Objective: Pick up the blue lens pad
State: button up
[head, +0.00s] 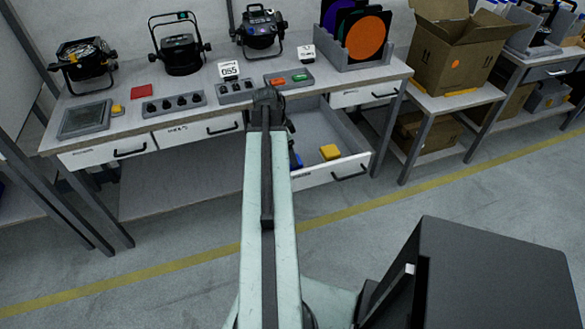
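A small blue thing (297,160) shows in the open drawer (353,164), just right of my arm. My arm hides part of it, so I cannot tell whether it is the blue lens pad. A yellow pad-like block (330,152) lies in the same drawer, to its right. A flat red pad (141,91) lies on the bench top at the left. My gripper (268,97) is at the far end of my arm, seen from behind near the bench's front edge. Its fingers cannot be made out, and no held thing shows.
The bench (215,112) carries several stage lamps, grey trays, a flat grey-framed panel (84,119) and a rack of coloured discs (365,37). A cardboard box (455,57) stands on a lower table at right. The open drawer juts out; the floor in front is clear.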

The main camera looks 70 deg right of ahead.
jog(key=b+x, duration=0.3)
jog(key=x, duration=0.1)
jog(key=shift+f, duration=0.2)
jog(key=shift+r, duration=0.2)
jog(key=c, duration=1.5)
notch_tip(320, 180, up, 10)
jog(key=p, duration=1)
